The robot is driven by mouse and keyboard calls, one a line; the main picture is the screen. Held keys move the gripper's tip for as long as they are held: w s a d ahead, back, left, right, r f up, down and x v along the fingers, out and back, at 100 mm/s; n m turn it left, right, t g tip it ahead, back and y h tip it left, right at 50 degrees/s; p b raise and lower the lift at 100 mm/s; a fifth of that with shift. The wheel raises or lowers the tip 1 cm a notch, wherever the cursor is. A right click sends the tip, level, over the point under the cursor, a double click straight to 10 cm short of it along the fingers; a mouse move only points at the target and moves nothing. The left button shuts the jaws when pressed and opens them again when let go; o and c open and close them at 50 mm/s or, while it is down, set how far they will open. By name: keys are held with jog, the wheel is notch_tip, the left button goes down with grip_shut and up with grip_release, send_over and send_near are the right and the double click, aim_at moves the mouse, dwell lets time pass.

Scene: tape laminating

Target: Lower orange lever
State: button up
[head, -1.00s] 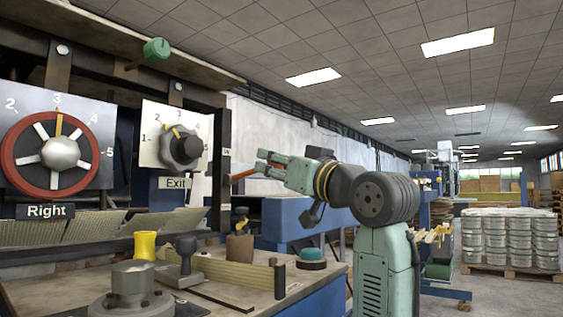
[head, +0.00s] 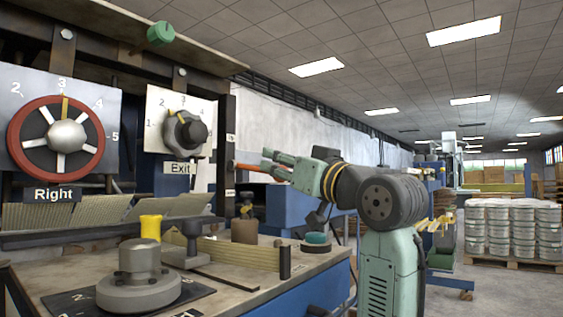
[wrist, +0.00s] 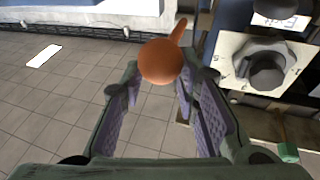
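The orange lever (head: 248,167) juts out from the right side of the machine frame in the head view, with its free end slanting slightly down. In the wrist view its round orange knob (wrist: 160,61) faces the camera, and the shaft runs back to the upper right. My gripper (head: 272,162) is at the free end of the lever, with its fingers pointing left toward the machine. In the wrist view my gripper (wrist: 160,85) has its fingers apart, and the knob shows at the fingertips between them. I cannot tell whether a finger touches it.
The Exit dial (head: 185,132) is left of the lever, and the red Right dial (head: 64,136) is further left. A worktop (head: 235,285) below holds a round base (head: 139,280), a yellow piece (head: 150,227) and a teal-topped button (head: 317,239).

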jog(key=o, duration=0.4)
jog(key=shift+s, duration=0.1)
jog(key=v, duration=1.2)
dwell(0.3)
